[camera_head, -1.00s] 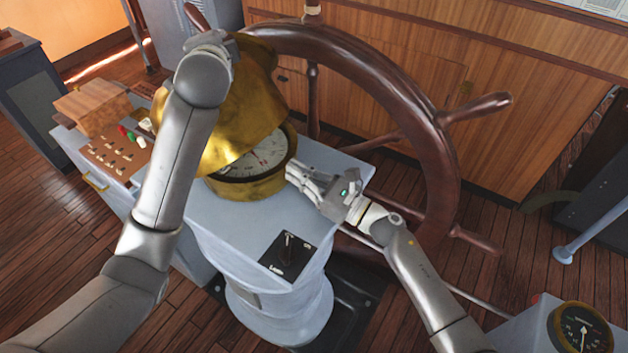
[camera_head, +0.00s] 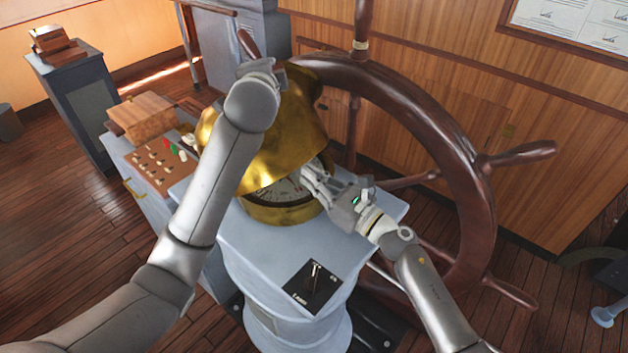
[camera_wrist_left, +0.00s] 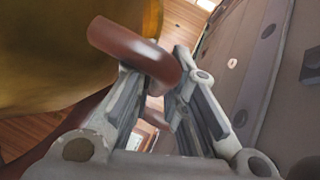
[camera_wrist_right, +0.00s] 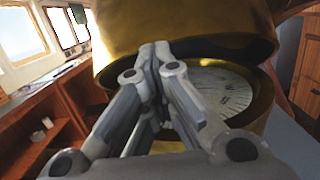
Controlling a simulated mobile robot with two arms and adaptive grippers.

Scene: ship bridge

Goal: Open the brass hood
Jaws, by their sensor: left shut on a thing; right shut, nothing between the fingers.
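The brass hood (camera_head: 285,140) is tilted up at the near right side, over the compass. Part of the compass dial (camera_head: 280,191) and its brass bowl (camera_head: 285,213) show below its rim; the dial also shows in the right wrist view (camera_wrist_right: 222,90). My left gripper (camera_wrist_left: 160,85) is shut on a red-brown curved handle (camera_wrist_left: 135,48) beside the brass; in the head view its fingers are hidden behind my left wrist. My right gripper (camera_head: 308,172) is shut and empty, its fingertips at the hood's lower rim. Whether they touch it is unclear.
A large wooden steering wheel (camera_head: 470,165) stands close behind and right of the grey pedestal (camera_head: 370,215). A small lever panel (camera_head: 313,285) is on the pedestal's front. A switch panel (camera_head: 158,165) and wooden box (camera_head: 140,112) stand left.

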